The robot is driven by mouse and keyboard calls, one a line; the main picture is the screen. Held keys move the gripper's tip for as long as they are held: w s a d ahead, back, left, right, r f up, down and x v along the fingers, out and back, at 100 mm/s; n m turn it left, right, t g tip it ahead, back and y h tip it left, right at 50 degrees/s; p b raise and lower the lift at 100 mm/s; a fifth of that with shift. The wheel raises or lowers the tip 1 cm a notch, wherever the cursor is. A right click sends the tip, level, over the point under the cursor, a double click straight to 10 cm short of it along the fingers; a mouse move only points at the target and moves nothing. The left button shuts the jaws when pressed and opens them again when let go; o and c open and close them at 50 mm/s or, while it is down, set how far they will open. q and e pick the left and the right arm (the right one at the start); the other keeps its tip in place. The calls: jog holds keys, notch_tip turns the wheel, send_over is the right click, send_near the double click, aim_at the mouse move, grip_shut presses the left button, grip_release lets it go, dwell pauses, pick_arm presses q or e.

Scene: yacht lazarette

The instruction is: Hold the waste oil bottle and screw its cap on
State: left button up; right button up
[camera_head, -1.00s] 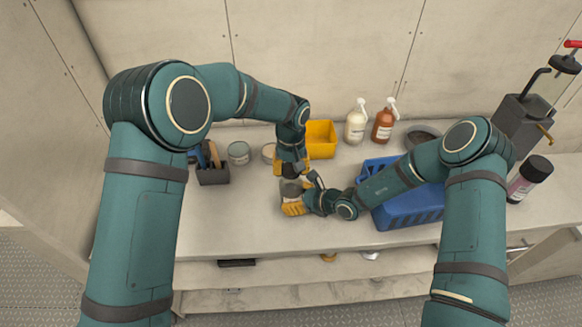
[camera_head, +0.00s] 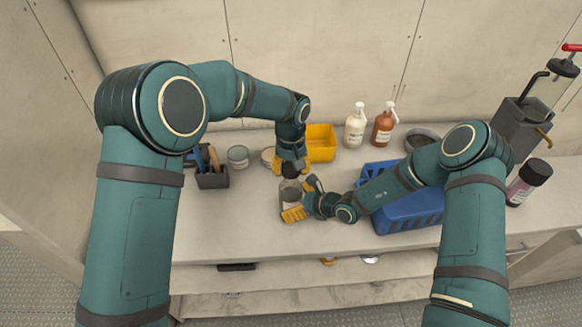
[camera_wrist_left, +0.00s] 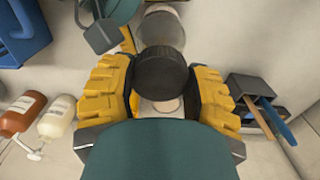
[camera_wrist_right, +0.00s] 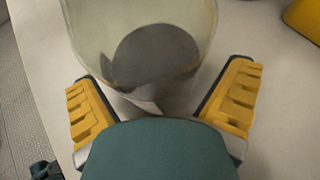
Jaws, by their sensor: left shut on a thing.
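The waste oil bottle (camera_head: 288,190) is a clear, wide container with dark contents, standing on the bench. It fills the top of the right wrist view (camera_wrist_right: 150,50) and shows at the top of the left wrist view (camera_wrist_left: 162,27). My right gripper (camera_head: 304,199) is open, with its yellow fingers (camera_wrist_right: 165,100) spread either side of the bottle and visible gaps beside it. My left gripper (camera_head: 291,168) is shut on the black cap (camera_wrist_left: 162,72), which is off the bottle, held near and behind its top in the head view. The bottle's mouth is not clear.
A yellow bin (camera_head: 320,143) stands behind the grippers. A blue crate (camera_head: 408,212) is right, under my right arm. A grey tool holder (camera_head: 212,179) and tins (camera_head: 238,156) are left. Two pump bottles (camera_head: 355,126) stand at the back. The front left bench is clear.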

jog(key=v, duration=1.2)
jog(key=shift+s, duration=0.1)
